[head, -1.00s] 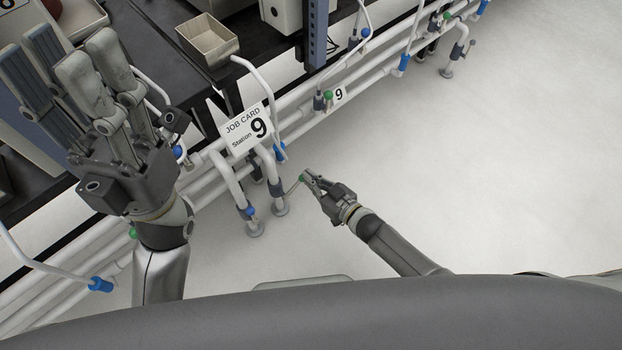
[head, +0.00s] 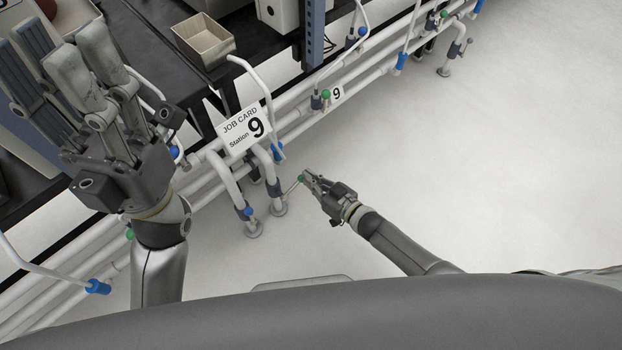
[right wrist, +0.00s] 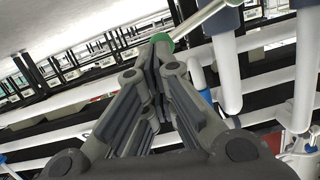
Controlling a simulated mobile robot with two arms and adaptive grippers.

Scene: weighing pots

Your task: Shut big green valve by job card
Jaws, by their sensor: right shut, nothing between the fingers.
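A white job card (head: 242,131) reading "JOB CARD Station 9" stands on the pipes near the middle of the head view. Below it, a valve with a pale lever (head: 291,189) and green tip (head: 299,179) sits on a low pipe end. My right gripper (head: 307,177) is shut and empty, its fingertips at the green tip. In the right wrist view the green tip (right wrist: 161,38) shows just beyond the fingertips; whether they touch is unclear. My left gripper (head: 75,70) is open and empty, raised at the left.
A smaller green-knobbed valve (head: 326,95) sits on the upper pipes beside a "9" label (head: 337,94). A blue-knobbed valve (head: 247,212) stands left of the green-tipped lever. A beige bin (head: 203,40) rests on the dark bench.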

